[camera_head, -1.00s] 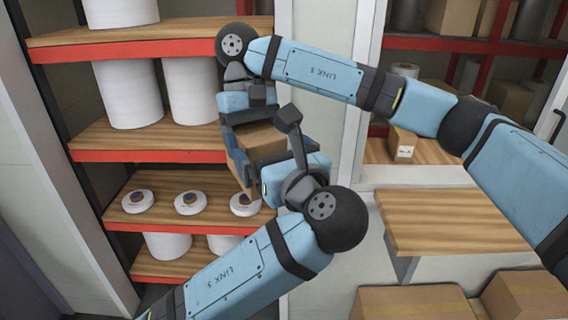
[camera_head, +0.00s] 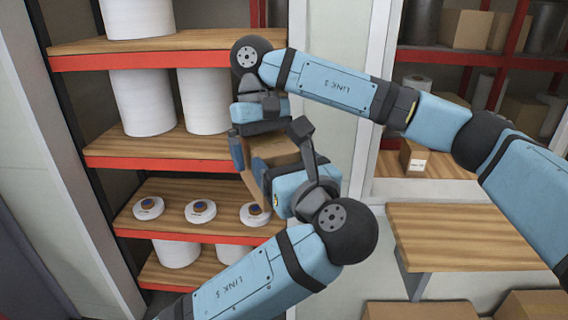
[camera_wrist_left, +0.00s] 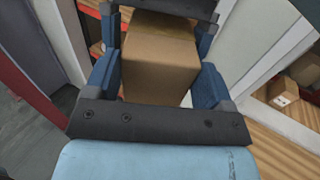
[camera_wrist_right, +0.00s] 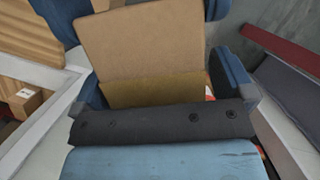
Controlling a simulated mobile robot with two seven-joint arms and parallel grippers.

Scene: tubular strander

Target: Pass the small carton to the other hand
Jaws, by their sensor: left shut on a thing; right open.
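The small carton (camera_head: 272,148) is a plain brown box held in the air before the shelves. My left gripper (camera_wrist_left: 160,80) is shut on it, with a blue finger on each side in the left wrist view. My right gripper (camera_wrist_right: 165,85) is open and faces the carton from above in the head view. In the right wrist view the carton (camera_wrist_right: 143,45) lies between its blue fingers, with a gap showing at the right finger. The arms and fingers hide part of the carton in the head view.
A shelf unit with red-edged boards (camera_head: 170,165) holds white rolls (camera_head: 140,100) and several small white discs (camera_head: 200,211) behind the grippers. A bare wooden ledge (camera_head: 470,235) is at the right. Another carton (camera_head: 413,157) sits on a shelf at the right.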

